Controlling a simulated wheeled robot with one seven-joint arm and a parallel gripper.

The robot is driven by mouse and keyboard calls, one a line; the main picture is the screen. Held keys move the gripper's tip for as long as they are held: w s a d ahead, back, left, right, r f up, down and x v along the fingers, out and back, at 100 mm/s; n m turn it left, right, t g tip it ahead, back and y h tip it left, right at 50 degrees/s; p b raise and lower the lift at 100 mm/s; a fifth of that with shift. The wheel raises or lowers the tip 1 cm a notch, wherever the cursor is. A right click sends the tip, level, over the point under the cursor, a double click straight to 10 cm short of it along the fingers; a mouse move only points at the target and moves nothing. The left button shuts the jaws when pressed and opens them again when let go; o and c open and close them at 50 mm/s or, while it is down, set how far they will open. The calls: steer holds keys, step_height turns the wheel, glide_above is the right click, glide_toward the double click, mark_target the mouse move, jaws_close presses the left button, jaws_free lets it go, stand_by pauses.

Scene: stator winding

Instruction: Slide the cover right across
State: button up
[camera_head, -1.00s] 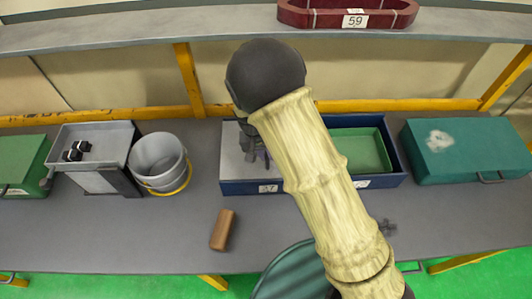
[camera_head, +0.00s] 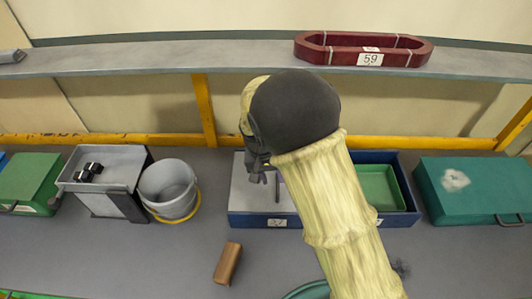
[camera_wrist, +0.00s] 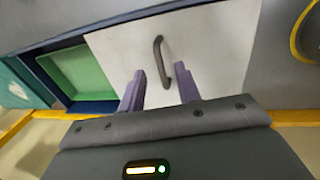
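The pale grey cover (camera_head: 248,197) lies over the left part of a blue box (camera_head: 246,220). The box's right part is uncovered and shows a green interior (camera_head: 380,187). In the wrist view, the cover (camera_wrist: 225,50) bears a dark curved handle (camera_wrist: 159,55), and the green interior (camera_wrist: 80,70) is at the left. My gripper (camera_wrist: 160,70) is open, its two purple fingers apart. The handle's near end appears between the fingertips, with no clear contact. In the head view my gripper (camera_head: 264,177) is over the cover, and my arm hides the box's middle.
A grey bucket (camera_head: 168,190) and a grey bin (camera_head: 118,165) stand left of the box. A teal case (camera_head: 470,190) stands to the right. A brown block (camera_head: 228,263) lies in front. A shelf (camera_head: 180,58) with a red frame (camera_head: 365,50) runs behind, above the bench.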

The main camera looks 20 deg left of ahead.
step_height(320, 180, up, 12)
steer(key=a+b, duration=0.2)
steer(key=shift+s, duration=0.2)
steer(key=shift+a+f, duration=0.1)
steer(key=w+d+m+y, duration=0.1)
steer(key=w+d, duration=0.1)
steer(key=d, duration=0.8)
steer(key=s+d+f+m, duration=0.1)
steer(key=s+d, duration=0.2)
steer(key=d, duration=0.4)
steer(key=s+d+f+t, duration=0.1)
steer(key=s+d+f, duration=0.1)
steer(key=d, duration=0.5)
steer(key=s+d+f+m+t+y, duration=0.1)
steer(key=s+d, duration=0.4)
steer(key=d, duration=0.3)
steer(key=shift+f+m, duration=0.2)
steer(key=shift+m, duration=0.1)
